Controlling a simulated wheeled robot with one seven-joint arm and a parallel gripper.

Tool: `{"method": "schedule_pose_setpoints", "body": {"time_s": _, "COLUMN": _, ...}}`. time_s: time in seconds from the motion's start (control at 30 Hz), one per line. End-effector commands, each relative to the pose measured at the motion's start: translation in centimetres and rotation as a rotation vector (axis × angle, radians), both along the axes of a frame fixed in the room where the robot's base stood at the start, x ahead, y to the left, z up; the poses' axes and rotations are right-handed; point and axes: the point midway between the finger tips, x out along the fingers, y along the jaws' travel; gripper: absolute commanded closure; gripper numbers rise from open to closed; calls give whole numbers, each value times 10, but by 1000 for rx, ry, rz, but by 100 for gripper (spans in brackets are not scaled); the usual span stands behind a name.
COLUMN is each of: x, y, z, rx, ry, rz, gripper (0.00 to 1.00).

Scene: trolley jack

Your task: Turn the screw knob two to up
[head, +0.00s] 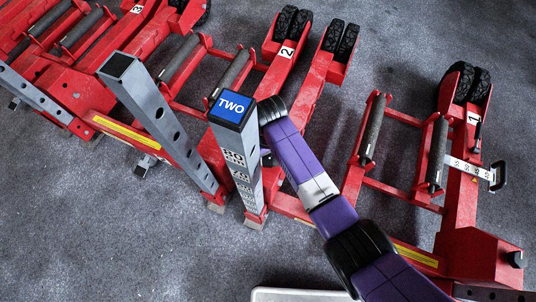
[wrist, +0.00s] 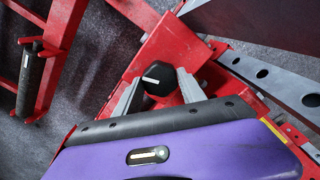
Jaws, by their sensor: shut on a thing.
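The black screw knob (wrist: 160,72) sits on a red part of the jack in the wrist view. It has a short white mark on its face, which lies nearly level across that picture, left of the knob's middle. My gripper (wrist: 160,88) has a grey finger on each side of the knob and is shut on it. In the head view my purple arm reaches behind the grey post with the blue "TWO" label (head: 233,106). The post hides my gripper and the knob there.
Another grey post (head: 160,115) with holes leans just left of the TWO post. Red jacks with black rollers (head: 373,128) and wheels surround my arm. Jack 1 (head: 474,118) is at the right, jack 3 at the upper left. Grey carpet (head: 85,230) is clear at lower left.

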Motion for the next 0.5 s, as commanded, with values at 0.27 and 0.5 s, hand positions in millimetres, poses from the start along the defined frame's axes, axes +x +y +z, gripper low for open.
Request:
{"method": "schedule_pose_setpoints", "body": {"time_s": 0.27, "x": 0, "y": 0, "z": 2, "rx": -1, "ry": 1, "rz": 113, "gripper": 93}}
{"method": "schedule_pose_setpoints", "body": {"time_s": 0.5, "x": 1, "y": 0, "z": 3, "rx": 0, "ry": 0, "rz": 314, "gripper": 93}}
